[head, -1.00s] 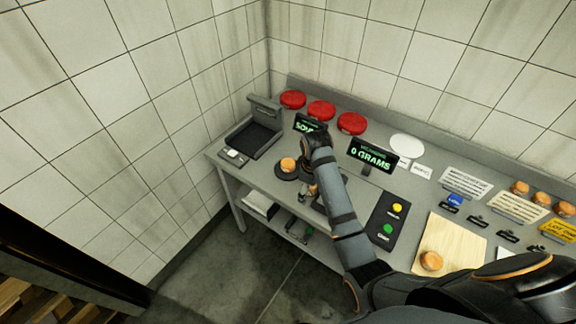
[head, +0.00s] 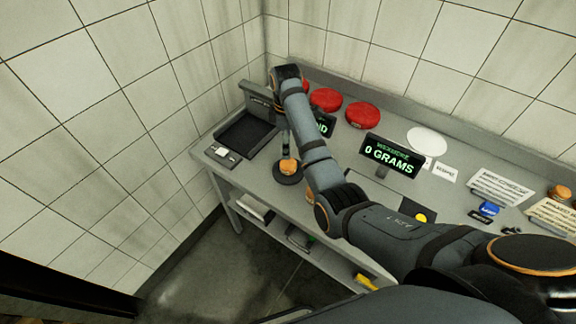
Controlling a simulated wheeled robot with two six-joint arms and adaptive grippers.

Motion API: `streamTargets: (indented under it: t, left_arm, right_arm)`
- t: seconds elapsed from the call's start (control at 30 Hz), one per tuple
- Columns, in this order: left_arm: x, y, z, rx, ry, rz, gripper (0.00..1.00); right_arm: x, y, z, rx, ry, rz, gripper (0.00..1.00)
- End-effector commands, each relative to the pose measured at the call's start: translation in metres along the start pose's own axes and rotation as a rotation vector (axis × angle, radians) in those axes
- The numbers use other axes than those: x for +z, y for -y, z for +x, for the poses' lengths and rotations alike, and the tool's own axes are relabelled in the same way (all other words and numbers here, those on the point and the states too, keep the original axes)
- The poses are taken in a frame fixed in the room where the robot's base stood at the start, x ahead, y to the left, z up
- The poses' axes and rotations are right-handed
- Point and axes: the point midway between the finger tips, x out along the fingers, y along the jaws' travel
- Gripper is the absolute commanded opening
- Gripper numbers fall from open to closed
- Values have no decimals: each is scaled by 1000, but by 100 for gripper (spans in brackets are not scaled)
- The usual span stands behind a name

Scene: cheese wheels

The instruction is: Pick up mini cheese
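A small orange mini cheese (head: 288,167) sits on a round dark pad (head: 287,179) on the grey counter. My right arm comes in from the lower right, bends at the back and hangs down over this cheese. My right gripper (head: 287,152) is just above the cheese or at its top. It is small and dark, and I cannot tell whether its fingers are open or touch the cheese. Another orange thing (head: 309,196) shows partly behind my arm; I cannot tell what it is. My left gripper is not in view.
Red cheese wheels (head: 362,115) line the back of the counter. A display (head: 390,156) reads 0 GRAMS. A dark tray (head: 246,136) stands at the left. More small cheeses (head: 560,192) are at the far right. Tiled walls (head: 180,80) close off the back and left.

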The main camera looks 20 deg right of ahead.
Motion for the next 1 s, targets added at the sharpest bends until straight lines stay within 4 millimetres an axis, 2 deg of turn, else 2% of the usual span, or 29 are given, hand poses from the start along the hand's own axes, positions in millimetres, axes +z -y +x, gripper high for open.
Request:
streamTargets:
  t: [0.03,0.1,0.17,0.27,0.4,0.53,0.63,0.73,0.83,0.9,1.0]
  left_arm:
    - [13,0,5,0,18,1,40]
    - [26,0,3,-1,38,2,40]
    - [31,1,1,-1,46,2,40]
    - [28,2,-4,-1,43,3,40]
    - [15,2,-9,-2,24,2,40]
    - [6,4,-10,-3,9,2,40]
    - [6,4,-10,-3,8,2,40]
    - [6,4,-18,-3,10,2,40]
    - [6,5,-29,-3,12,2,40]
    - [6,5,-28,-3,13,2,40]
    - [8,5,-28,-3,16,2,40]
  right_arm:
    - [0,0,5,0,0,0,82]
    - [0,0,4,0,0,0,82]
    - [0,0,5,-1,0,0,82]
    - [1,1,18,-4,2,0,82]
    - [1,1,42,-3,1,0,82]
    - [1,1,55,-1,0,1,82]
    - [1,1,57,0,0,1,82]
    - [3,3,64,-3,1,1,82]
    - [7,6,81,-5,2,1,82]
    - [7,6,94,-2,1,1,82]
    - [7,6,105,-1,0,1,82]
